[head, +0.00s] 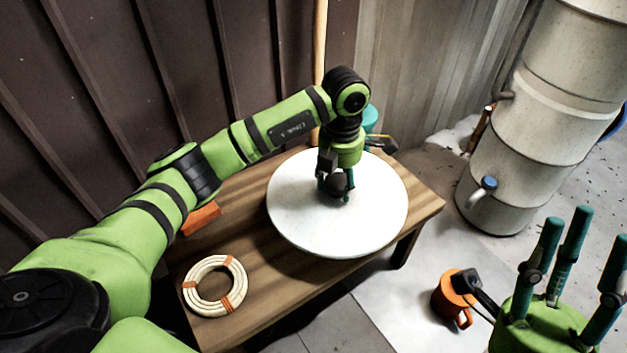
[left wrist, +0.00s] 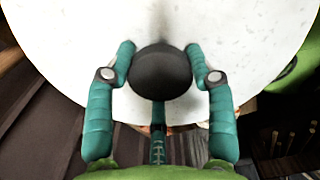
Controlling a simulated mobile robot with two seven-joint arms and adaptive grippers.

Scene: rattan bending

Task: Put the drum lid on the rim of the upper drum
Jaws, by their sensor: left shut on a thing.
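The drum lid (head: 375,228) is a white round disc with a dark round knob (left wrist: 162,72) in its middle. It is over the right part of the wooden table; I cannot tell whether it touches the top. My left gripper (head: 337,193) comes down from above, shut on the knob; in the left wrist view its teal fingers (left wrist: 162,55) are around the knob. The upper drum (head: 560,65) is part of a tall off-white stack at the right; its rim is out of view. My right gripper (head: 590,232) is at the lower right, fingers spread, empty.
The wooden table (head: 290,285) carries a coil of pale rattan (head: 191,290) and an orange block (head: 201,218). An orange mug (head: 449,298) stands on the floor. A valve (head: 487,184) juts from the lower drum. A dark ribbed wall (head: 230,60) closes the back left.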

